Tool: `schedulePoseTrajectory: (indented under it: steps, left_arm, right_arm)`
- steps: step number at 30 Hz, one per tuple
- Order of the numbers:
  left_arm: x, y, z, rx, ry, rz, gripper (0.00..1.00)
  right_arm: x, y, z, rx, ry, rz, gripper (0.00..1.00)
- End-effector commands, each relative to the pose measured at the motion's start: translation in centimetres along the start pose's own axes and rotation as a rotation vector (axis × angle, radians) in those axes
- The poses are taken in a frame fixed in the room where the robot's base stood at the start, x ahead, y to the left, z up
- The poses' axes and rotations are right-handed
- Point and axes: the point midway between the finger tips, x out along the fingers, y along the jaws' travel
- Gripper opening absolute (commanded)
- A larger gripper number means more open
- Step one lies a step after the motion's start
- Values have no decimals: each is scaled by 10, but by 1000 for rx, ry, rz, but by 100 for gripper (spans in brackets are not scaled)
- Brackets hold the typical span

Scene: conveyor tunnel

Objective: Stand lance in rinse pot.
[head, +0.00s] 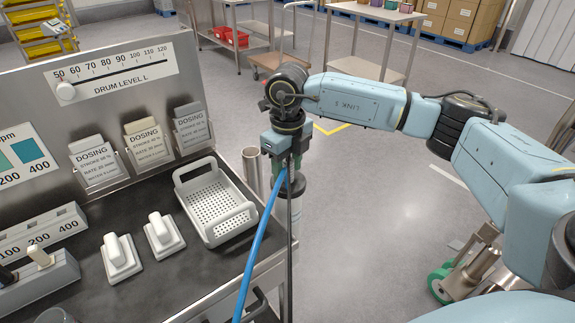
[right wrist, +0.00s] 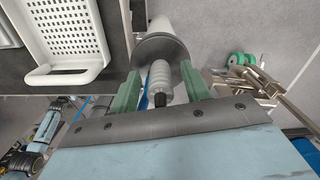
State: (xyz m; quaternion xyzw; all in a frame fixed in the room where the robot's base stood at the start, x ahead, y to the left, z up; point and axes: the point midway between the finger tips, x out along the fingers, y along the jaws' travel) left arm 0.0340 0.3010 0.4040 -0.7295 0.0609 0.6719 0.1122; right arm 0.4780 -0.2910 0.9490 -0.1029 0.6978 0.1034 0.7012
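My right gripper (head: 284,168) points down just off the right edge of the bench. In the right wrist view its green fingers (right wrist: 162,82) stand on both sides of a pale ribbed handle with a dark tip, apparently the lance (right wrist: 160,78). A gap shows on each side, so the fingers look apart from it. A dark round collar and a pale cylinder lie beyond the handle. A blue hose (head: 257,245) runs down from beside the gripper. An open metal cylinder, perhaps the rinse pot (head: 252,170), stands left of the gripper. My left gripper is not in view.
A white perforated basket (head: 214,205) sits on the dark bench top (head: 190,268) near its right edge. Switches and dosing cards fill the bench's left side. Open floor (head: 400,200) lies to the right.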

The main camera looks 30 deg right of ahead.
Motion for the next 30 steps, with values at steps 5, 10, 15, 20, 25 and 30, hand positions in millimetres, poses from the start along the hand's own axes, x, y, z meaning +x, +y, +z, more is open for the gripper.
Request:
schedulePoseTrajectory:
  steps: [5,10,15,20,25,30]
  left_arm:
    - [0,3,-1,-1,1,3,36]
    - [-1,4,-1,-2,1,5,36]
    - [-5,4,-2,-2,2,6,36]
    - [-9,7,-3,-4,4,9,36]
    - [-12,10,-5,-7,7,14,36]
    - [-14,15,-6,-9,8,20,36]
  right_arm:
    - [1,0,0,0,2,0,47]
    - [-8,0,0,0,0,-1,47]
    - [-38,0,1,1,-3,-1,47]
    - [-76,0,1,1,-4,-1,47]
    - [-109,0,0,0,-3,-1,47]
    - [-129,0,0,0,0,0,47]
